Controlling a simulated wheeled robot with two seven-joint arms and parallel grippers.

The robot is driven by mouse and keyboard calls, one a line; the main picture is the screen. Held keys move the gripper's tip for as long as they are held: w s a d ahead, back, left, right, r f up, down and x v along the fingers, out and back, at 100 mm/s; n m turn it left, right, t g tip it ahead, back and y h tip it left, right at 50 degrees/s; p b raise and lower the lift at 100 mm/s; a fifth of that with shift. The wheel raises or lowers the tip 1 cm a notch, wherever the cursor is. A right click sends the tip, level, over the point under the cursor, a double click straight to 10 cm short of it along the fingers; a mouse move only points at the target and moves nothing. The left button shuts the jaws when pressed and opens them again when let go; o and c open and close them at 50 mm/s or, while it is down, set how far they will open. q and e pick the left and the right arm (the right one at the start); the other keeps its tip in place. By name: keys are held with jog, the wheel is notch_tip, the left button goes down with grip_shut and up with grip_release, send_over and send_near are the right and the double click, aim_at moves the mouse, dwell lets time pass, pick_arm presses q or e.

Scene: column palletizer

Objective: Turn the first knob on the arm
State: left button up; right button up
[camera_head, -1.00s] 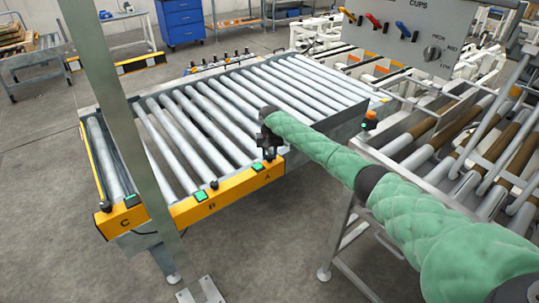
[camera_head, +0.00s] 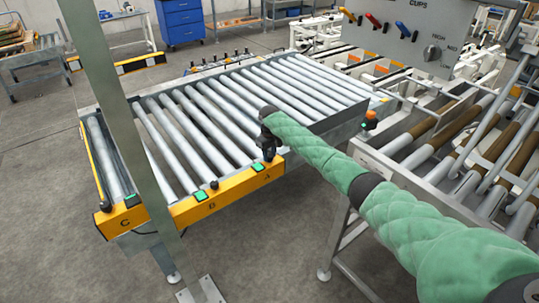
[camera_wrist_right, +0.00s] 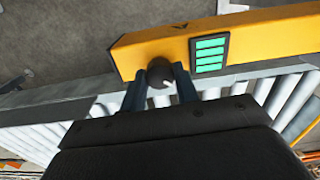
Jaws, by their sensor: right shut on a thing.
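A round black knob (camera_wrist_right: 160,73) sits on the yellow control bar (camera_wrist_right: 262,42) beside a green lit display (camera_wrist_right: 209,55) in the right wrist view. The two fingers of my right gripper (camera_wrist_right: 160,86) are closed on the knob from either side. In the head view my right gripper (camera_head: 268,152) points down at the section of the yellow bar (camera_head: 225,194) marked A, and it hides the knob there. Another black knob (camera_head: 214,185) shows at section B, and one more (camera_head: 105,206) at the section marked C. My left gripper is not in view.
A roller conveyor (camera_head: 225,110) lies behind the yellow bar. A metal post (camera_head: 118,115) crosses the left of the view. A grey panel with coloured levers and a dial (camera_head: 432,53) stands at upper right, above more rollers.

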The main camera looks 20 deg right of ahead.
aim_at(270, 155)
dwell(0.4)
jog(key=o, duration=1)
jog(key=shift+c, duration=0.2)
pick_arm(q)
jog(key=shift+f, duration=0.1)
pick_arm(e)
jog(key=shift+r, duration=0.1)
jog(key=shift+r, duration=0.35)
pick_arm(q)
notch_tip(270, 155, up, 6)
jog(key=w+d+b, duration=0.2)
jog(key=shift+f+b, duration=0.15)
jog(key=shift+b, duration=0.2)
pick_arm(e)
jog(key=shift+r, duration=3.45)
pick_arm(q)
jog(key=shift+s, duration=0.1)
pick_arm(e)
jog(key=shift+f, duration=0.1)
